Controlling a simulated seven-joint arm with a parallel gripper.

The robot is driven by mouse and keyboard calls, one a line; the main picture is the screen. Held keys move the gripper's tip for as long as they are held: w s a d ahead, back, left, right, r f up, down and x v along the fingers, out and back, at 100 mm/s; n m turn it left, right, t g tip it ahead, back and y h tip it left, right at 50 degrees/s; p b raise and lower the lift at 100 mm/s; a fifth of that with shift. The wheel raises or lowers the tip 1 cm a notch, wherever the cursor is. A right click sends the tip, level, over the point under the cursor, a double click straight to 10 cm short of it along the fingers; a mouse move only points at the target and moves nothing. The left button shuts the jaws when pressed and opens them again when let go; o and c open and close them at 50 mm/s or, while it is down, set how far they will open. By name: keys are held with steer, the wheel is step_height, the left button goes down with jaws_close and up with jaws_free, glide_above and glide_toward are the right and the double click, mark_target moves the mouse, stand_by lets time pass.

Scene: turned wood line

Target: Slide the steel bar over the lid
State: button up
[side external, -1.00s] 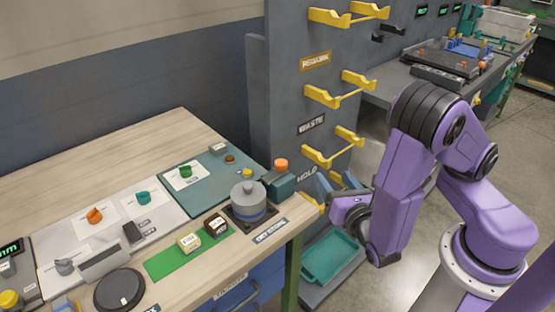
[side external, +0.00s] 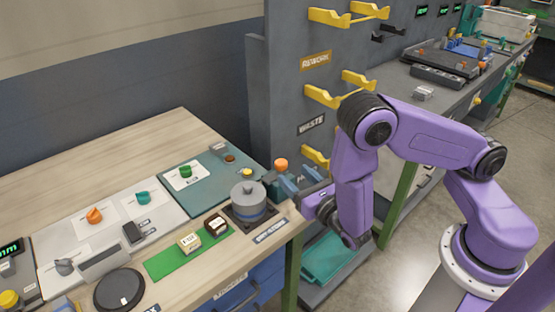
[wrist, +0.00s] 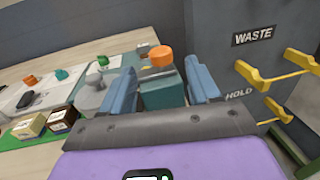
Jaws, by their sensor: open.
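A round blue-grey pot with a grey lid (side external: 248,189) and a small top knob stands on a dark square base at the bench's right corner. The lid also shows left of my fingers in the wrist view (wrist: 91,83). A teal block (wrist: 160,91) with an orange knob (wrist: 161,56) stands beside the pot. My gripper (side external: 298,180) is open, just right of that block, with its blue fingers pointing towards it. In the wrist view the block shows between the two fingers. I cannot clearly make out the steel bar.
A grey panel with yellow hooks (side external: 325,97) rises behind, close to my gripper. A teal tray (side external: 328,258) lies below the bench edge. Two small boxes sit on a green mat (side external: 165,264) left of the pot. The back left of the wooden bench (side external: 150,140) is clear.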

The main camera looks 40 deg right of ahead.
mark_target(278, 160)
steer(key=w, duration=0.3)
steer(key=w+d, duration=0.1)
steer(key=w, duration=0.5)
steer(key=shift+d, duration=0.25)
